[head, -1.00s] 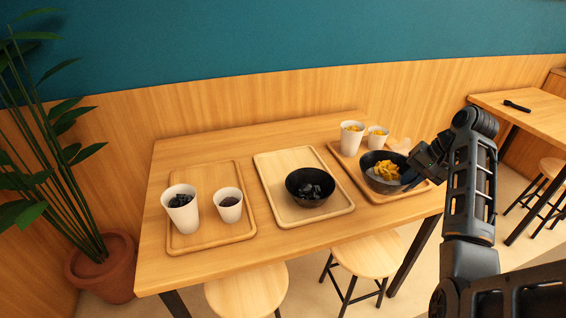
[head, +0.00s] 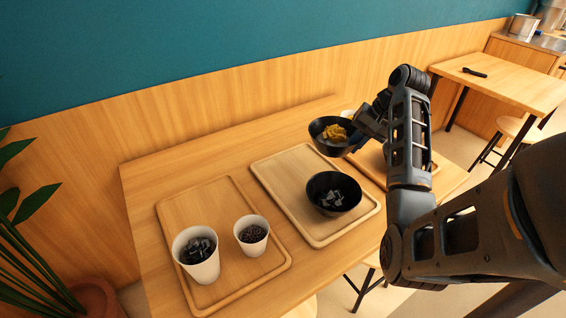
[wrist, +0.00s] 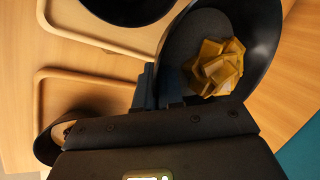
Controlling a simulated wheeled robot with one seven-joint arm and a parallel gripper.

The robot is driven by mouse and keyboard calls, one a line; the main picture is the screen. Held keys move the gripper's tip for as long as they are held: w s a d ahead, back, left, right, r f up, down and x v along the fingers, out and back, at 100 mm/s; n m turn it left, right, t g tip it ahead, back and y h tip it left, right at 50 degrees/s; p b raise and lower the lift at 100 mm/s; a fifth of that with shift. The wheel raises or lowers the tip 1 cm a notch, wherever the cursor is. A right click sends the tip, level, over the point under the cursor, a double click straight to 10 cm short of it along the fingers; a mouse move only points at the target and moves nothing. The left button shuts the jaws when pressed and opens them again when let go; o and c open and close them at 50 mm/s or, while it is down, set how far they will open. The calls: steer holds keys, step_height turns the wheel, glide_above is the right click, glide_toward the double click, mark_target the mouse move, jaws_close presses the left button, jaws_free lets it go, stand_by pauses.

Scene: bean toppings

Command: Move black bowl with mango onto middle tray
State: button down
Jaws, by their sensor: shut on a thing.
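The black bowl with mango (head: 322,131) is held up in the air, with yellow mango pieces (head: 339,134) in it. It also shows in the wrist view (wrist: 262,62), its rim at the jaws. My gripper (head: 357,136) is shut on the right side of this bowl. The middle tray (head: 279,184) lies on the table, below and left of the held bowl. A second black bowl (head: 322,203) with dark cubes stands on the near part of the middle tray. The far part of that tray is bare.
The left tray (head: 174,209) holds a large white cup (head: 205,268) and a smaller white cup (head: 249,245), both with dark contents. The right tray (head: 371,163) is partly hidden behind my arm.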

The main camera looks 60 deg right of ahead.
mark_target(332, 137)
steer(key=w+f, duration=0.2)
steer(key=w, duration=0.1)
steer(key=w+f, duration=0.2)
steer(key=w, duration=0.2)
steer(key=w+f, duration=0.2)
steer(key=w, duration=0.2)
steer(key=shift+w+a+f, duration=0.15)
steer(key=shift+a+f, duration=0.15)
steer(key=shift+a, duration=0.05)
steer(key=shift+w+f, duration=0.1)
steer(key=shift+f, duration=2)
steer(key=c, duration=1.7)
jaws_free()
steer(key=shift+f, duration=0.15)
steer(key=o, duration=0.4)
steer(key=shift+o, duration=0.2)
steer(key=v, duration=1.2)
